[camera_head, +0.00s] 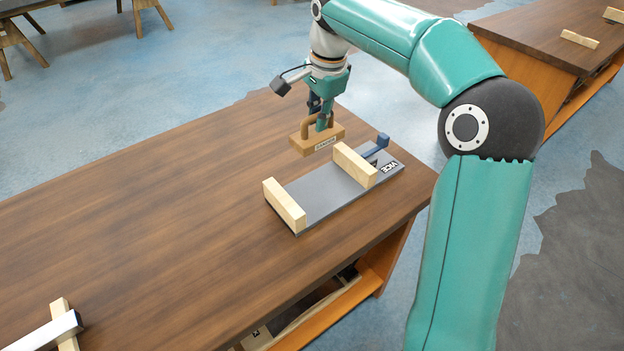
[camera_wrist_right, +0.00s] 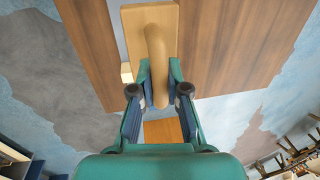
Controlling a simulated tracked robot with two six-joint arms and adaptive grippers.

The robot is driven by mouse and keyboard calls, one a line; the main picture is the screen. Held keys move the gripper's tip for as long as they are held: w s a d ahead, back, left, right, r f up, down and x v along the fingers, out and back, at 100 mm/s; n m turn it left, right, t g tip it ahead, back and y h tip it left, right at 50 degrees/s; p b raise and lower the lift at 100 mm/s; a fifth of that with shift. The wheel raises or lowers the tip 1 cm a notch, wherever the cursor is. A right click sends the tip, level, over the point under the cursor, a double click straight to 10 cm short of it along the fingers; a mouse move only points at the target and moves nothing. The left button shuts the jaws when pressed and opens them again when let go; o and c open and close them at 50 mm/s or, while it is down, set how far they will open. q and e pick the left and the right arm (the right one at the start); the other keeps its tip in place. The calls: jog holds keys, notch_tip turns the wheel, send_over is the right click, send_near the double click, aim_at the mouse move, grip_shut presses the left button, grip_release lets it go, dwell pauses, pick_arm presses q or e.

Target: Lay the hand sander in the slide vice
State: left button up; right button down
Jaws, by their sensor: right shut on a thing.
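The hand sander (camera_head: 318,138) is a brown block with a looped handle and a label on its side. My right gripper (camera_head: 321,122) is shut on its handle and holds it over the table, behind the vice in the head view. In the right wrist view the sander's handle (camera_wrist_right: 157,60) runs between the fingers of the gripper (camera_wrist_right: 158,88). The slide vice (camera_head: 322,197) is a grey plate with two pale wooden jaws, a blue part at its far right end and a "VICE" label. The space between its jaws is empty. My left gripper is not in view.
The vice lies on a brown wooden table (camera_head: 170,215), near its right edge. A wooden piece with a metal bar (camera_head: 45,331) lies at the lower left. The table's middle is clear. Another workbench (camera_head: 540,38) stands at the upper right.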

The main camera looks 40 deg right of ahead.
aim_at(324, 137)
jog(key=shift+f+b, duration=0.7)
jog(key=shift+f, duration=7.8)
jog(key=shift+f, duration=0.1)
jog(key=c, duration=1.2)
grip_release()
jog(key=shift+r, duration=0.25)
jog(key=r, duration=0.4)
jog(key=s+r, duration=0.1)
jog(key=r, duration=0.2)
jog(key=s+r, duration=0.1)
jog(key=r, duration=0.3)
jog(key=shift+a+r+p, duration=0.15)
jog(key=shift+r+p, duration=0.15)
jog(key=shift+p, duration=0.05)
